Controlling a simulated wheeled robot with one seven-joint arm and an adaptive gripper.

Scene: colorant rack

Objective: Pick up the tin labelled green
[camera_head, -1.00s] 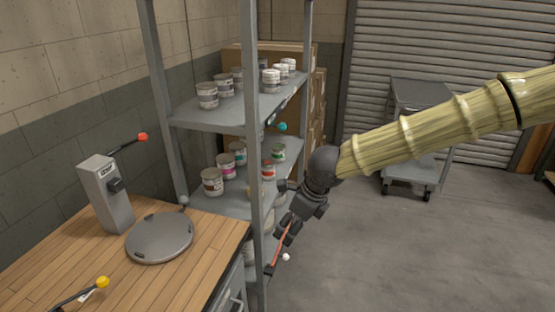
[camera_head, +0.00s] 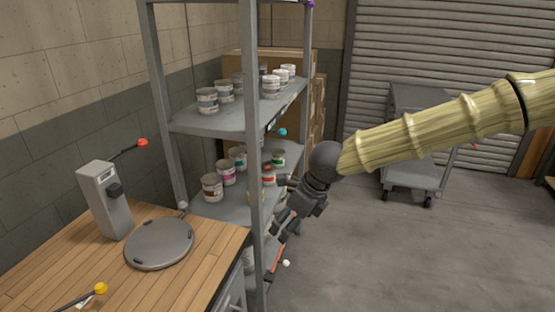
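A small white tin with a green band (camera_head: 278,158) stands on the middle shelf, toward the far end. Its label is too small to read. My gripper (camera_head: 274,203) is at the shelf's open right side, nearer to me and lower in the picture than that tin. Its fingers appear spread apart, one high and one low, and point left toward the shelf. The shelf's front post hides part of the fingers. I see no tin held.
A red-banded tin (camera_head: 268,178) stands by my upper finger. Teal (camera_head: 238,155), magenta (camera_head: 226,173) and brown (camera_head: 212,187) tins line the same shelf. The grey post (camera_head: 250,120) stands left of my gripper. Open floor (camera_head: 400,260) lies right.

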